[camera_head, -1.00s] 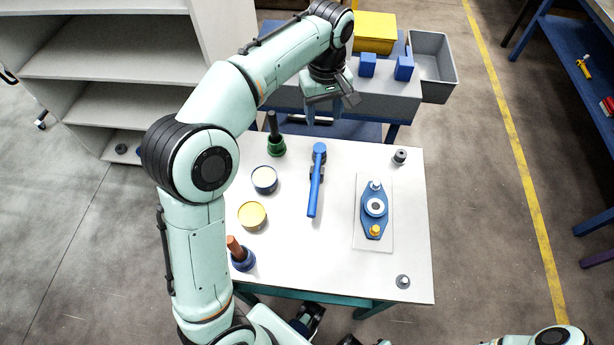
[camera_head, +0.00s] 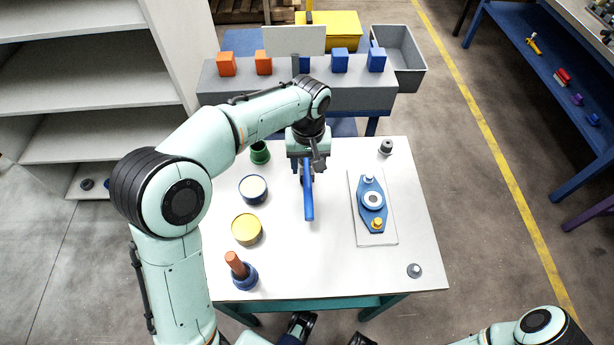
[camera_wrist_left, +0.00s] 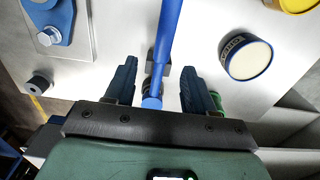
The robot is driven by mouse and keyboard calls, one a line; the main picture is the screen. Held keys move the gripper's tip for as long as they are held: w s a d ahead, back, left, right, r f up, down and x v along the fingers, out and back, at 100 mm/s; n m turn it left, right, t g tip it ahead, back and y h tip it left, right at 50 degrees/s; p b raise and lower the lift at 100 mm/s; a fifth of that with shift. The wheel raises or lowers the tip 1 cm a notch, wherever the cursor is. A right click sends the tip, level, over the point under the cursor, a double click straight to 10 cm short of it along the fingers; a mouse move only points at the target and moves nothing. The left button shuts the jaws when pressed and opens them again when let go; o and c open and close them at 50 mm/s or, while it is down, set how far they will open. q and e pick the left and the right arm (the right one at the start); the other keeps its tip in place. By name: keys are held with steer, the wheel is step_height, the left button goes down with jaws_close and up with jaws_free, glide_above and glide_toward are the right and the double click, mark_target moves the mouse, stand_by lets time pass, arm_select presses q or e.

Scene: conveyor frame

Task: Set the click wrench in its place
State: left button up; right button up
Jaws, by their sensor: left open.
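The blue click wrench (camera_head: 309,200) lies lengthwise on the white table; my left gripper hides its far end in the head view. In the left wrist view the wrench (camera_wrist_left: 167,40) runs between the fingers, with a dark grey block under or around it near its end. My left gripper (camera_head: 307,168) is over the far end of the wrench, pointing down. Its two dark fingers (camera_wrist_left: 155,88) are open, one on each side of the wrench, with gaps visible.
A blue flanged part on a white plate (camera_head: 364,237) lies right of the wrench. A white-topped tin (camera_head: 253,189), a yellow-topped tin (camera_head: 246,229) and a green holder (camera_head: 260,153) stand left. Behind is a grey conveyor frame (camera_head: 260,97) with orange and blue blocks.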

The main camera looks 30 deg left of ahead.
arm_select(q)
step_height(320, 180, down, 5)
steer(key=shift+s+f+b, duration=0.15)
steer(key=shift+b, duration=0.35)
steer(key=c, duration=1)
jaws_close()
step_height(320, 180, up, 19)
steer(key=p, duration=0.6)
glide_above(307, 176)
steer(key=shift+g, duration=0.3)
step_height(307, 176, down, 11)
steer(key=shift+f, duration=0.15)
